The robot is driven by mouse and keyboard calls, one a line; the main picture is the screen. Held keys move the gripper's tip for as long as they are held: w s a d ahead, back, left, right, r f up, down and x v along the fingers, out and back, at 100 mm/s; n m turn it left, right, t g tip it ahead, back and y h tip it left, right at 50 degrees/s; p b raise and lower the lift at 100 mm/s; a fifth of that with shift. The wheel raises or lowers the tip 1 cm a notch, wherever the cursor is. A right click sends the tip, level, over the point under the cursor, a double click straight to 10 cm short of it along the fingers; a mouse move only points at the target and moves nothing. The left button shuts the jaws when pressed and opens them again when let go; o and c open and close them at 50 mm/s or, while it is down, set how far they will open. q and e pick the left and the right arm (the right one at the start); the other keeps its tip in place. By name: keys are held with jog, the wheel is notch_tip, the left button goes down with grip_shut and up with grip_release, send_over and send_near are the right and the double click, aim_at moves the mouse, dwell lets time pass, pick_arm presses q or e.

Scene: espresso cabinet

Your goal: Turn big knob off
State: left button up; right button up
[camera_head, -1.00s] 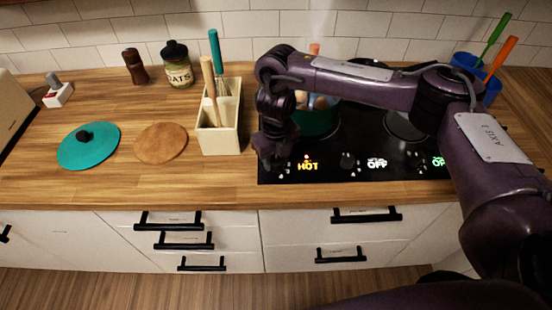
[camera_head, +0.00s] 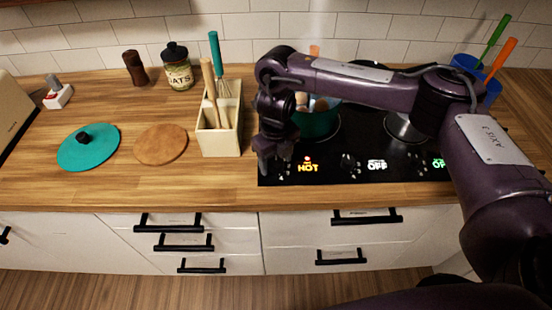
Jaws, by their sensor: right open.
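The black cooktop (camera_head: 330,172) has a row of dark knobs along its front edge. The left display (camera_head: 308,167) glows orange and reads HOT, with a red mark above it. The middle knob (camera_head: 350,163) stands beside a white OFF display (camera_head: 377,165). My right gripper (camera_head: 272,161) is open and points down at the cooktop's left front corner, just left of the HOT display. It covers most of the knob there, and I cannot tell whether it touches it. My left gripper is not in view.
A teal pot (camera_head: 318,125) with round, pale things in it stands behind my right gripper. A cream utensil holder (camera_head: 220,142) stands close to its left. A teal lid (camera_head: 88,150) and a round wooden board (camera_head: 160,144) lie farther left. The front counter strip is clear.

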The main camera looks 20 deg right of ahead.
aim_at(276, 161)
jog(key=shift+r, duration=0.1)
notch_tip(276, 161, up, 8)
jog(key=shift+f, duration=0.2)
dwell(0.7)
